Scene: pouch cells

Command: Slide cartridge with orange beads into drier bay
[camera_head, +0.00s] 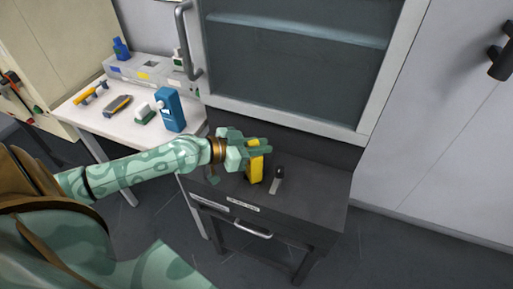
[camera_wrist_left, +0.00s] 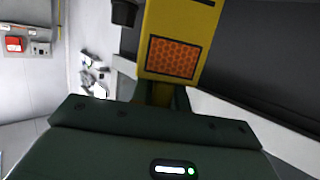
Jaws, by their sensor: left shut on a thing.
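My left gripper (camera_head: 258,150) is shut on a yellow cartridge (camera_head: 256,168) and holds it upright at the top of a dark grey cabinet. I cannot tell if the cartridge touches that top. In the left wrist view the cartridge (camera_wrist_left: 187,22) has a window of orange beads (camera_wrist_left: 172,57) facing the camera, and the gripper's fingers (camera_wrist_left: 160,94) close on its near end. No opening that is clearly the drier bay can be made out. My right gripper is not in view.
The dark grey cabinet (camera_head: 318,190) has a label and a drawer handle (camera_head: 252,229). A small black-and-silver item (camera_head: 277,180) stands on it, right of the cartridge. A glass-fronted cabinet (camera_head: 300,60) rises behind. A white table (camera_head: 90,117) at left holds a blue container (camera_head: 170,110) and tools.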

